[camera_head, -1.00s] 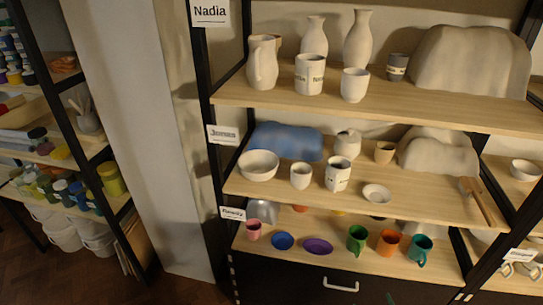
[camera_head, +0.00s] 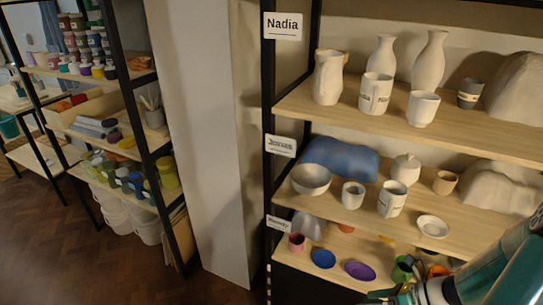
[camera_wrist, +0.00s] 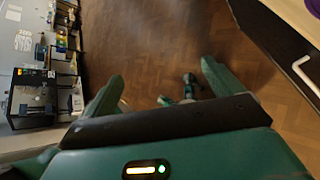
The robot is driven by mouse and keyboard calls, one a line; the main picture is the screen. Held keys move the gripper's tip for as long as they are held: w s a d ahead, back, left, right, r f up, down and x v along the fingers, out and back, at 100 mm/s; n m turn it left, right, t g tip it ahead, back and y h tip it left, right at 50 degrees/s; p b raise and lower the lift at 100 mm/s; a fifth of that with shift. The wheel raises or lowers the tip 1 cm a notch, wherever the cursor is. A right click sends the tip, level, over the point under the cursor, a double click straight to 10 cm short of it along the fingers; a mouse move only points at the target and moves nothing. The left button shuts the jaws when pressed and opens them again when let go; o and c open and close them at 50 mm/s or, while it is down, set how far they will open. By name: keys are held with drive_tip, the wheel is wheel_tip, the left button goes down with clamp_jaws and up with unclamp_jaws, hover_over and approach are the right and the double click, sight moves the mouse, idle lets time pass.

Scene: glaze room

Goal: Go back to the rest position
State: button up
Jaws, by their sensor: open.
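My gripper (camera_wrist: 160,88) shows in the wrist view with its two green fingers spread wide apart. Nothing is between them; the wooden floor shows through the gap. In the head view part of my teal arm (camera_head: 497,272) enters at the lower right, in front of the lowest shelf. It covers part of the green and orange cups there. The fingertips cannot be made out in the head view.
A pottery shelf (camera_head: 330,210) with name cards stands at the right, holding pale vases, mugs and bowls. A paint rack (camera_head: 135,90) stands at the left, past a pale pillar (camera_head: 200,140). The wooden floor (camera_head: 40,240) at lower left is clear.

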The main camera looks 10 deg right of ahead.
drive_tip(key=s+a+r+n+h, duration=0.1)
drive_tip(key=a+r+n+h, duration=0.2)
drive_tip(key=r+n, duration=0.5)
drive_tip(key=s+a+r+n+h, duration=0.2)
drive_tip(key=a+r+n+h, duration=0.2)
drive_tip(key=r+n, duration=0.5)
drive_tip(key=s+a+r+n+t+h, duration=0.1)
drive_tip(key=a+r+n, duration=0.6)
drive_tip(key=n, duration=0.7)
drive_tip(key=shift+s+a+r+h, duration=0.15)
drive_tip(key=shift+s+r+h, duration=0.5)
drive_tip(key=shift+h, duration=0.55)
